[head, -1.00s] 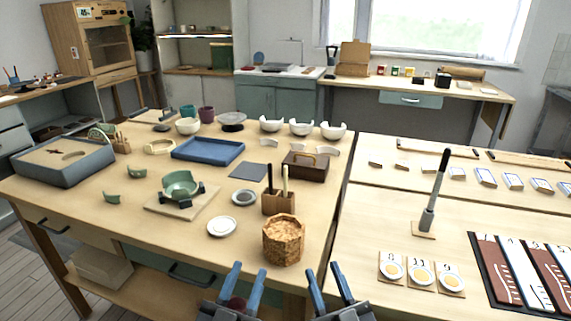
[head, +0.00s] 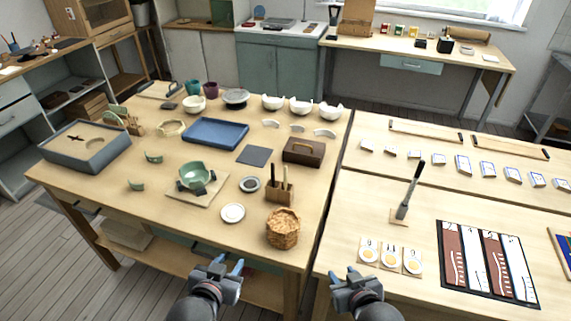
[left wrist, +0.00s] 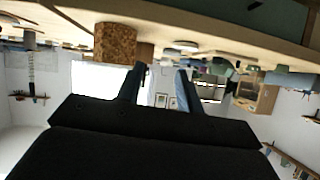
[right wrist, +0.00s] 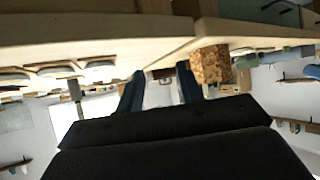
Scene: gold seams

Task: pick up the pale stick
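The pale stick (head: 285,178) stands upright in a small wooden block holder (head: 279,196), beside a dark stick (head: 272,174). The holder is on the left table, just behind a cork-like round container (head: 283,230). My left gripper (head: 229,265) is open and empty, low in front of the table edge, to the left of and nearer than the holder. My right gripper (head: 341,273) is open and empty, in front of the tables and to the right of the holder. Both wrist views show spread fingers with nothing between them. I cannot make out the pale stick in the wrist views.
A white dish (head: 233,212) and a grey ringed dish (head: 249,184) lie left of the holder. A brown box with a handle (head: 304,151) stands behind it. The right table holds small cards with round dishes (head: 391,256) and an upright tool (head: 408,192). A narrow gap separates the tables.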

